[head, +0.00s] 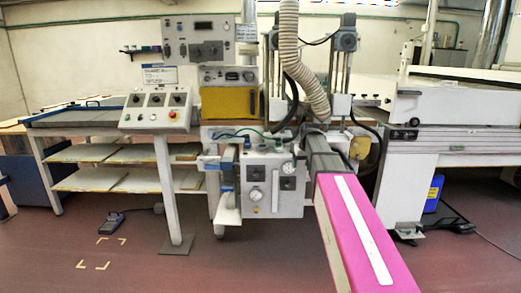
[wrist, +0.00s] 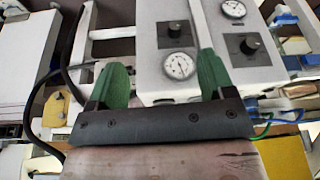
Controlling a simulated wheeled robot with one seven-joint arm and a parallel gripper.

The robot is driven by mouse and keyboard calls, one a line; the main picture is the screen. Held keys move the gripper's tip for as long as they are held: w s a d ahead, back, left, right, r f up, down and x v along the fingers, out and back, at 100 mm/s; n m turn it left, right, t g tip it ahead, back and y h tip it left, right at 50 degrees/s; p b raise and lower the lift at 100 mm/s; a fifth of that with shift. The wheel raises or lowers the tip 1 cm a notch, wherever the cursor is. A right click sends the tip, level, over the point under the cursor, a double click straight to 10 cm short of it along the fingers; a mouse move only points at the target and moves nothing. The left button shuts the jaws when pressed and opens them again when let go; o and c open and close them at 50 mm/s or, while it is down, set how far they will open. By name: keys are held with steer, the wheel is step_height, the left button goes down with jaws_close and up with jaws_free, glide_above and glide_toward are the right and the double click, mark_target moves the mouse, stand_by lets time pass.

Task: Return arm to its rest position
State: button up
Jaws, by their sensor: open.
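My arm (head: 362,225), magenta with a white stripe, reaches from the lower right of the head view toward the machine. Its dark far end (head: 324,158) is beside the grey gauge panel (head: 272,208); I cannot make out the fingers there. In the wrist view my gripper (wrist: 162,70) has two green fingers spread wide with nothing between them. Behind the fingers is the same gauge panel (wrist: 152,60), with round dials and black knobs. I cannot tell how far the fingertips are from it.
A ribbed hose (head: 303,60) hangs above the arm's end. A control box (head: 157,110) and shelved bench (head: 110,153) stand left, a white conveyor machine (head: 450,108) right. A handheld device (head: 111,223) lies on the floor near yellow corner marks. Open floor lies in front.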

steer(key=s+f+m+g, duration=0.1)
steer(key=s+f+g, duration=0.2)
steer(key=s+f, duration=2.4)
steer(key=shift+s+a+f+m+g+h, duration=0.2)
steer(key=shift+s+f+m+g+h, duration=0.1)
steer(key=shift+s, duration=0.45)
